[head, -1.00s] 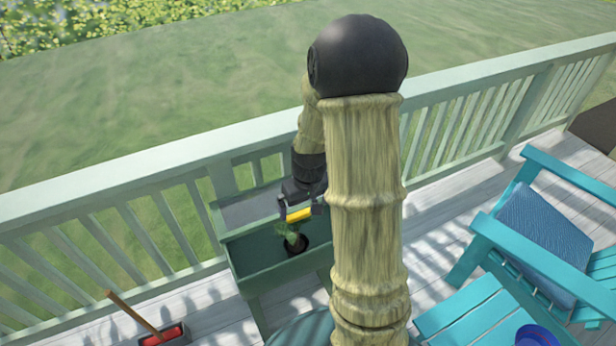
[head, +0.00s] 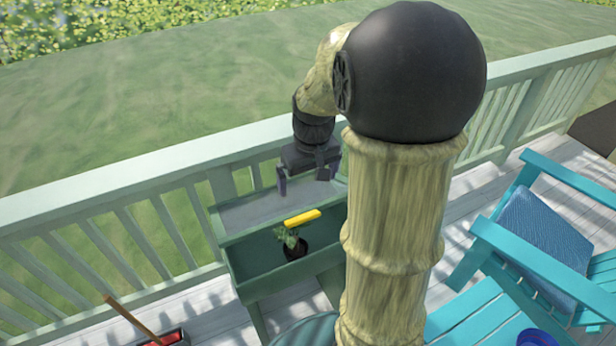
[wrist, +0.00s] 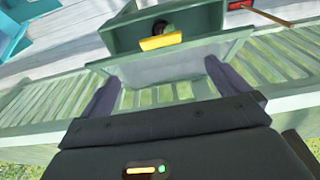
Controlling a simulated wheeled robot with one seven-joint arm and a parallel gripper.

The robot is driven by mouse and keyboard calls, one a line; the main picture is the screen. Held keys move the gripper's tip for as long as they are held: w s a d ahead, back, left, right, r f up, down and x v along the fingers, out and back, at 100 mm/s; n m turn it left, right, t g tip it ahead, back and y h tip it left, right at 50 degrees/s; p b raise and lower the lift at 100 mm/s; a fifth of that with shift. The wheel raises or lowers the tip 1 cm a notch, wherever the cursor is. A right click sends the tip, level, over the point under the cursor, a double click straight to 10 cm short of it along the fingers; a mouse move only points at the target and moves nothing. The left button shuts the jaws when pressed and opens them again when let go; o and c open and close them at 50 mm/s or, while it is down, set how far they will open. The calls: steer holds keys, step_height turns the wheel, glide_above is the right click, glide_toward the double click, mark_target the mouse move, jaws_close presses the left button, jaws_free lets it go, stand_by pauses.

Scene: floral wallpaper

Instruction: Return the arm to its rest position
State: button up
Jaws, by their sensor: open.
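My gripper (head: 308,183) is open and empty, raised above the back part of a green planter bench (head: 285,281). Its two dark fingers stand wide apart in the wrist view (wrist: 160,88). A yellow block-like object (head: 302,218) lies apart from the fingers, near the bench's open bin. It also shows in the wrist view (wrist: 161,42), beyond the fingertips. A potted plant (head: 293,246) in a dark pot stands in the bin beside it. My arm hides part of the bench's right side.
A pale green railing (head: 130,170) runs behind the bench. A turquoise chair (head: 545,255) with a blue cushion (head: 540,240) stands at right. A broom (head: 135,320) with a red head is at lower left. A blue round item (head: 537,339) sits at the lower right.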

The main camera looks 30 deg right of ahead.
steer(key=shift+w, duration=0.1)
steer(key=s+a+f+t, duration=0.1)
steer(key=s+a+f, duration=0.4)
steer(key=s+a, duration=0.3)
steer(key=shift+s+a, duration=0.35)
steer(key=shift+a, duration=0.25)
stand_by(1.9)
